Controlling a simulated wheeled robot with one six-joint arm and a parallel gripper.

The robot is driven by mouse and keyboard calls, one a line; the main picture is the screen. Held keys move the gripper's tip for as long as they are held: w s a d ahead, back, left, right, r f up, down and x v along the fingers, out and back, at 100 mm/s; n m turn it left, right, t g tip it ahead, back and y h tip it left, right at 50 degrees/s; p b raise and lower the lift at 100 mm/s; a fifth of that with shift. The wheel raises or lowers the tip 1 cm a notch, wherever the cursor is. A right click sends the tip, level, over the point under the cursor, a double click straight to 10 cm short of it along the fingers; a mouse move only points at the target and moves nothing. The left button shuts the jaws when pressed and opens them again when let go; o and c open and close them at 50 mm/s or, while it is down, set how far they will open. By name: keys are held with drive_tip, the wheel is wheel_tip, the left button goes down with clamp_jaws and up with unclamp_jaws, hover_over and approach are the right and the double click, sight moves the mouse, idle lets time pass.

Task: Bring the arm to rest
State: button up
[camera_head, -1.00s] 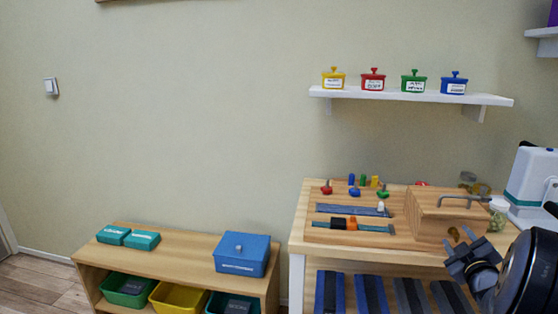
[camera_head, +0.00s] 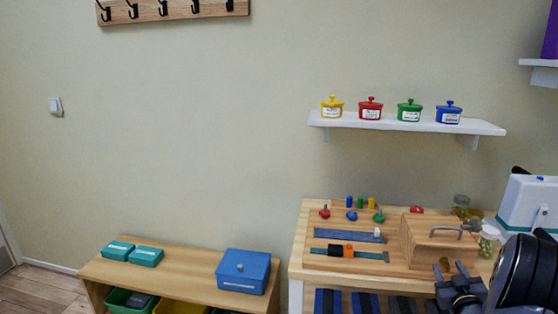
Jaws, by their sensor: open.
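My gripper (camera_head: 455,278) is at the lower right in the head view, in front of the wooden box (camera_head: 430,243) on the table. Its two dark fingers are spread apart and nothing shows between them. Part of my dark arm fills the lower right corner and hides the table's right front. Whether the fingers touch the box or table cannot be told.
The wooden table (camera_head: 312,262) bears a board with pegs and sliders, a glass jar (camera_head: 489,240) and a white device (camera_head: 527,205). A wall shelf (camera_head: 390,124) holds several coloured pots. A low bench (camera_head: 188,266) with a blue box (camera_head: 243,271) stands left.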

drive_tip(key=shift+r+m+p, duration=0.15)
drive_tip(key=shift+m+p, duration=1.45)
drive_tip(key=shift+p, duration=1.1)
drive_tip(key=shift+v, duration=0.9)
